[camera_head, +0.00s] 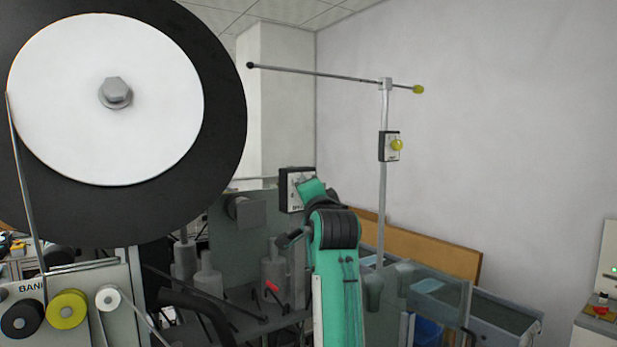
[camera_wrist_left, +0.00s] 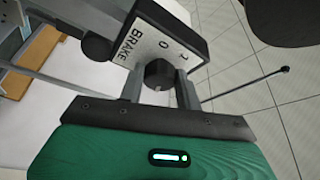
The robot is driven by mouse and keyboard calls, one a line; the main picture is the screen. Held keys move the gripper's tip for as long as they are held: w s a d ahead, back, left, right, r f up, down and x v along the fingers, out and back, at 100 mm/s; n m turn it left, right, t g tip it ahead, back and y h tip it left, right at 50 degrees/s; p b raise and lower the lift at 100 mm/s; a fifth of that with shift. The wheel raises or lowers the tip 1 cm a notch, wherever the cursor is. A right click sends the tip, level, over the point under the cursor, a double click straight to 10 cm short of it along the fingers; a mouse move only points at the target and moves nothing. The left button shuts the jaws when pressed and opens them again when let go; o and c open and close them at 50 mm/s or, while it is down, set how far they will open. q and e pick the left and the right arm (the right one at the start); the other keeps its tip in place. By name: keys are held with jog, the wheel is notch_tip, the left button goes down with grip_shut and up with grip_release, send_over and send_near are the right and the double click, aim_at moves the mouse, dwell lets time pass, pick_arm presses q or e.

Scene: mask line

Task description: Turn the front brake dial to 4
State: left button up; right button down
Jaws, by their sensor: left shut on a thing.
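The brake dial box (camera_head: 293,190) has a dark casing and a pale face, partly hidden behind my left arm in the head view. In the left wrist view, the label BRAKE and the numerals 0 and 1 show on its face (camera_wrist_left: 160,38); other numerals are hidden or out of view. The black dial knob (camera_wrist_left: 158,73) sits between the two fingers of my left gripper (camera_wrist_left: 159,89), which is shut on it. The knob's pointer cannot be made out. In the head view my left gripper (camera_head: 309,190) is at the box. My right gripper is not in view.
A large black and white reel (camera_head: 110,90) fills the upper left.

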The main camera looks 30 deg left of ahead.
pick_arm(q)
jog(key=shift+r+m+g+h+p, duration=0.1)
jog(key=shift+m+g+h+p, duration=0.4)
jog(key=shift+m+p, duration=1.3)
jog(key=shift+r+m+g+h+p, duration=0.1)
jog(key=shift+m+g+h+p, duration=0.35)
jog(key=shift+m+p, duration=1.3)
jog(key=shift+r+m+g+h+p, duration=0.1)
jog(key=shift+m+g+h+p, duration=0.35)
jog(key=shift+m+p, duration=1.3)
jog(key=o, duration=1)
